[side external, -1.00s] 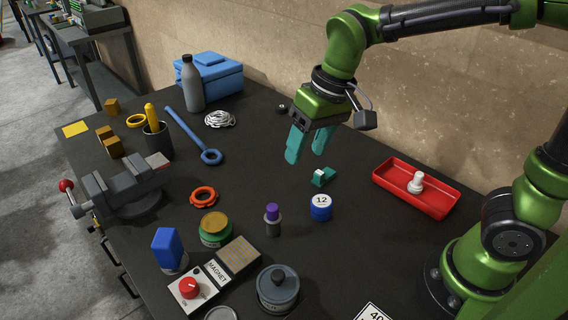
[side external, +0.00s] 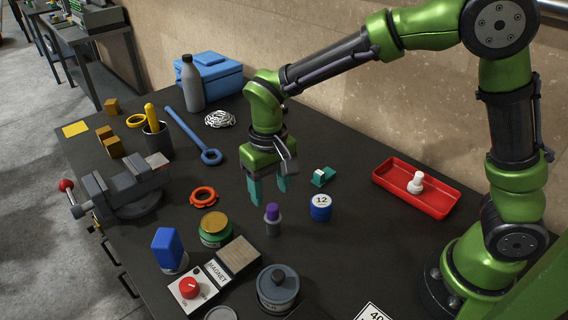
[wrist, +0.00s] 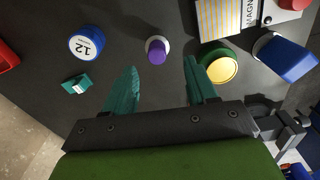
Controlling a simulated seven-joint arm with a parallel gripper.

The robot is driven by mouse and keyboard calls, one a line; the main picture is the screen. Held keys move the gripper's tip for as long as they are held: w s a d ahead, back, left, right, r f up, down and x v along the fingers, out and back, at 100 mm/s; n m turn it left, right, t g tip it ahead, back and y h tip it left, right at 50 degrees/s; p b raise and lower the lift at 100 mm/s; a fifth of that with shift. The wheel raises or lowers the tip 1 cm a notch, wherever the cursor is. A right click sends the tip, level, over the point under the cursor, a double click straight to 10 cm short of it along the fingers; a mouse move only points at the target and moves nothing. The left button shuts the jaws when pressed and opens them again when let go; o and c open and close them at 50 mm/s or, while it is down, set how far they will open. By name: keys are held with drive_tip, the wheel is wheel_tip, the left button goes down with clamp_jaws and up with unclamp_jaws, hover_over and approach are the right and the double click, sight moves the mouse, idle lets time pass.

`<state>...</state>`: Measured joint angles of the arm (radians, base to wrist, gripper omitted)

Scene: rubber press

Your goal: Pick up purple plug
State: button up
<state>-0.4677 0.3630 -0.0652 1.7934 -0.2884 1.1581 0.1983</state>
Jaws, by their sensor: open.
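The purple plug (side external: 272,211) stands upright on top of a small grey cylinder (side external: 273,227) on the dark table. In the wrist view the plug (wrist: 157,52) shows from above, beyond my fingertips and between their lines. My gripper (side external: 269,195) points down with its teal fingers spread, just behind and above the plug. The fingers are apart and empty, and they do not appear to touch the plug; they also show in the wrist view (wrist: 161,75).
A blue cylinder marked 12 (side external: 320,207) stands right of the plug. A green jar with a yellow lid (side external: 215,229) and an orange ring (side external: 203,196) lie left. The magnet box (side external: 200,287) is in front. A red tray (side external: 440,202) lies at right.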

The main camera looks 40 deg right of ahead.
sight(273, 206)
drive_tip(key=f, duration=0.6)
drive_tip(key=shift+d+f, duration=0.25)
drive_tip(key=shift+f, duration=0.05)
clamp_jaws()
